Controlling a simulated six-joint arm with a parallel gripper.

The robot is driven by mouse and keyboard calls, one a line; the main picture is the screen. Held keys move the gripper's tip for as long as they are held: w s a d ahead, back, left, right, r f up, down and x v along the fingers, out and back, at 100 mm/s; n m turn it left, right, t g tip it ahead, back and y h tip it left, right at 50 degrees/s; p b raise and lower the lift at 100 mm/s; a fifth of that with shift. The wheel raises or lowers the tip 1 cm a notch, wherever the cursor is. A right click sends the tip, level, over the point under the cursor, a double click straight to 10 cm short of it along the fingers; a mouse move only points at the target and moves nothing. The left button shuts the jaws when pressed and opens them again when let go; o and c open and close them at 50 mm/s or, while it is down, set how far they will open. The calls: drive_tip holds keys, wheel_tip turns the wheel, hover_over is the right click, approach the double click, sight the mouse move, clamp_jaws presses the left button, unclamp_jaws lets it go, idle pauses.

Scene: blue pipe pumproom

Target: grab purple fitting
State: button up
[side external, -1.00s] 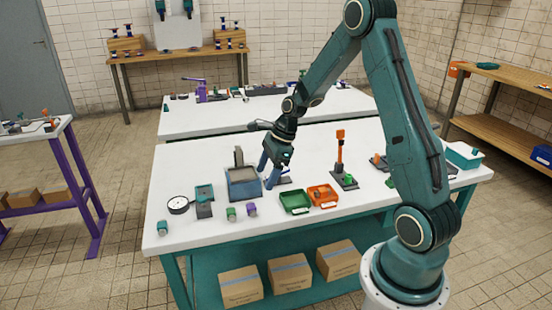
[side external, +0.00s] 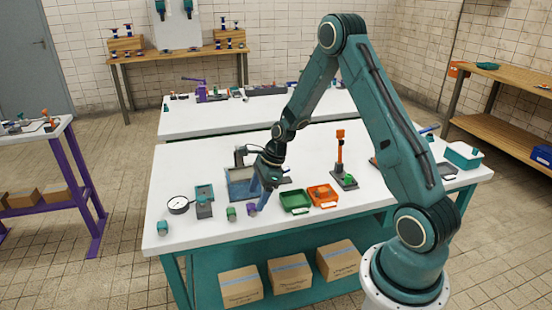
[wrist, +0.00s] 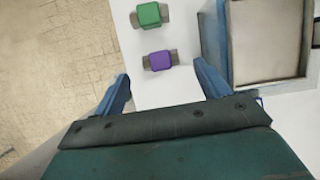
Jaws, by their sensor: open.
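The purple fitting (side external: 252,210) is a small block with grey ends on the white table, near its front edge. In the wrist view the purple fitting (wrist: 159,61) lies ahead of my gripper, between the lines of the two blue fingers and beyond their tips. My gripper (side external: 262,207) is above the table close to the fitting in the side view, and one finger overlaps the fitting's right side there. In the wrist view my gripper (wrist: 160,80) has its fingers wide apart with nothing between them. I cannot tell whether a finger touches the fitting.
A similar green fitting (wrist: 149,15) lies beside the purple one, to its left in the side view. A grey-blue open tray (wrist: 302,40) stands close to my right finger. Green (side external: 294,203) and orange (side external: 322,190) bins stand to the right. The table edge is near.

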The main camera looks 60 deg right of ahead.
sight(252, 206)
drive_tip(key=shift+x, duration=2.1)
drive_tip(key=shift+r, duration=0.1)
drive_tip(key=c, duration=1.1)
